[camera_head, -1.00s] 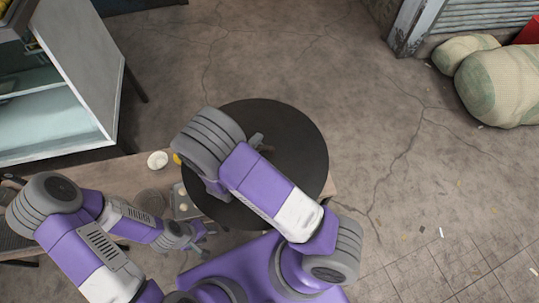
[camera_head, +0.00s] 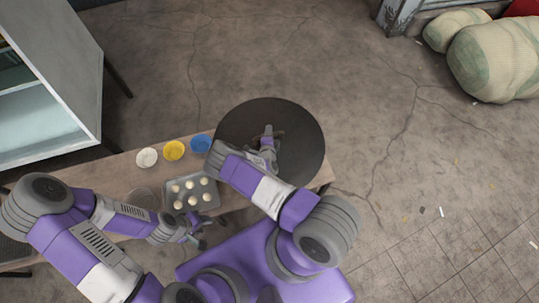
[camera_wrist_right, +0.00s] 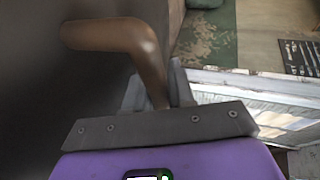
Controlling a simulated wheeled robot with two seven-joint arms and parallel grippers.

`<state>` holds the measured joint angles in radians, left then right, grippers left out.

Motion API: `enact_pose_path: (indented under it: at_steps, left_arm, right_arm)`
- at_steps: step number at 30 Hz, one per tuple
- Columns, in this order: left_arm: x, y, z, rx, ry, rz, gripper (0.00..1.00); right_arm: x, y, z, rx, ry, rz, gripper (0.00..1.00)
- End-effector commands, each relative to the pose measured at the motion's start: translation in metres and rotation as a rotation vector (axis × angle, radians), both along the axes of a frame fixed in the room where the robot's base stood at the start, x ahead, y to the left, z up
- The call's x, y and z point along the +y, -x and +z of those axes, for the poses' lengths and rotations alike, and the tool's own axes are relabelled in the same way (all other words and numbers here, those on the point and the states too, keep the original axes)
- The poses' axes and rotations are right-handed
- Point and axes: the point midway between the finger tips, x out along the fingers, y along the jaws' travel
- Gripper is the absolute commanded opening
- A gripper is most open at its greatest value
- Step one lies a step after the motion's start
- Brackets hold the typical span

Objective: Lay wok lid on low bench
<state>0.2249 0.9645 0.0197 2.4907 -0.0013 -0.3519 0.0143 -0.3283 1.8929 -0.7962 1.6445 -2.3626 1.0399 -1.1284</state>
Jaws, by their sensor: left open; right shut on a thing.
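The wok lid (camera_head: 305,125) is a large dark round disc in the head view, at the right end of a wooden bench. It overlaps the bench's right end and reaches past its far edge; whether it touches the bench cannot be told. My right gripper (camera_head: 268,138) is over the lid. In the right wrist view, it (camera_wrist_right: 158,100) is shut on the lid's brown curved handle (camera_wrist_right: 125,40), with the dark lid surface (camera_wrist_right: 40,90) behind. My left gripper (camera_head: 198,232) is open and empty, low beside the near side of the bench (camera_head: 112,172).
A grey tray (camera_head: 207,187) with several pale dough balls lies on the bench. White (camera_head: 147,157), yellow (camera_head: 173,150) and blue (camera_head: 201,143) bowls stand behind it. A glass cabinet (camera_head: 60,70) stands at left; sacks (camera_head: 500,60) lie at upper right.

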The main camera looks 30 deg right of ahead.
Motion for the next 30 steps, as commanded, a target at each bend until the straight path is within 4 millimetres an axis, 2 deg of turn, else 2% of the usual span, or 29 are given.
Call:
enact_pose_path:
  at_steps: [5, 12, 20, 27, 30]
  left_arm:
    - [0.0, 0.0, -0.008, 0.0, 0.0, 0.0, 0.43]
    - [0.0, 0.0, -0.028, 0.0, 0.0, 0.0, 0.43]
    - [0.0, 0.0, -0.036, 0.0, 0.0, 0.0, 0.43]
    - [0.0, 0.0, -0.052, 0.0, 0.0, 0.0, 0.43]
    - [0.0, 0.0, -0.051, 0.0, 0.0, 0.0, 0.43]
  right_arm:
    - [-0.003, 0.0, -0.022, -0.008, 0.003, 0.018, 0.0]
    - [-0.003, 0.001, -0.063, -0.008, 0.001, 0.018, 0.0]
    - [-0.003, 0.0, -0.08, -0.008, 0.002, 0.017, 0.0]
    - [-0.003, 0.001, -0.11, -0.008, 0.003, 0.017, 0.0]
    - [-0.003, 0.0, -0.11, -0.008, 0.004, 0.018, 0.0]
